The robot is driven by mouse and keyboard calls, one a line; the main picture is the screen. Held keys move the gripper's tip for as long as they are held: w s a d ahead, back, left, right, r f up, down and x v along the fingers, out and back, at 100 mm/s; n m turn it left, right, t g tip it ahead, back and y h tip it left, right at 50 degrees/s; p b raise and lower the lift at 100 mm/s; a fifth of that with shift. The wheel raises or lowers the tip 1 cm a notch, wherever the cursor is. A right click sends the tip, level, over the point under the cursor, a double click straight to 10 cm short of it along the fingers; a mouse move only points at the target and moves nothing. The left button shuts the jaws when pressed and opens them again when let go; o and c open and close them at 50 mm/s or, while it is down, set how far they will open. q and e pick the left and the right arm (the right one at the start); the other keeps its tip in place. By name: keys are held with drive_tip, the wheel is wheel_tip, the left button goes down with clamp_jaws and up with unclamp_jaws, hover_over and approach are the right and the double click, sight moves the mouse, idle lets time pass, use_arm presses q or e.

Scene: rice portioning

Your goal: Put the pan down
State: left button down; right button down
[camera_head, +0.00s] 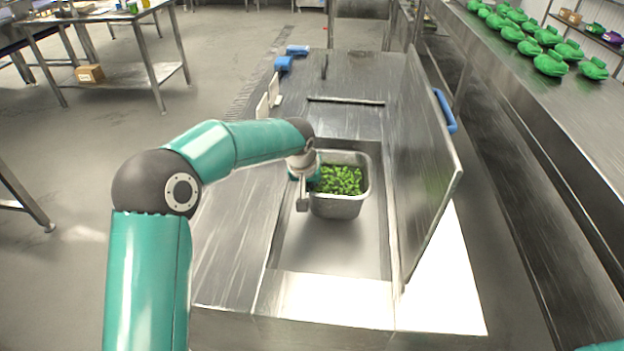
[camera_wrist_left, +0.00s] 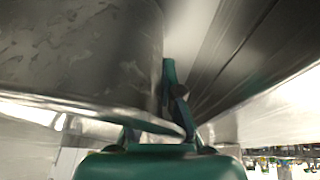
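The pan (camera_head: 338,204) is a deep steel container with green leafy pieces (camera_head: 340,180) in it. It stands upright in or just above the steel recess of the counter; I cannot tell whether its base touches. My left gripper (camera_head: 306,185) is at the pan's left rim. In the left wrist view, the pan's wall and rim (camera_wrist_left: 70,105) fill the upper left, and the gripper fingers (camera_wrist_left: 170,110) sit on either side of the rim, shut on it. My right gripper is not in view; only a bit of teal arm shows at the bottom right.
A raised steel lid (camera_head: 428,160) with a blue handle (camera_head: 445,110) stands right of the recess. Free recess floor (camera_head: 335,250) lies in front of the pan. Green bundles (camera_head: 550,64) line the right-hand counter.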

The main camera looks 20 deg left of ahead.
use_arm(q)
drive_tip(key=shift+f, duration=1.85)
drive_tip(key=c, duration=1.6)
unclamp_jaws()
drive_tip(key=shift+f, duration=0.2)
drive_tip(key=shift+o, duration=1.4)
drive_tip(key=shift+r, duration=0.15)
drive_tip(key=v, duration=1.2)
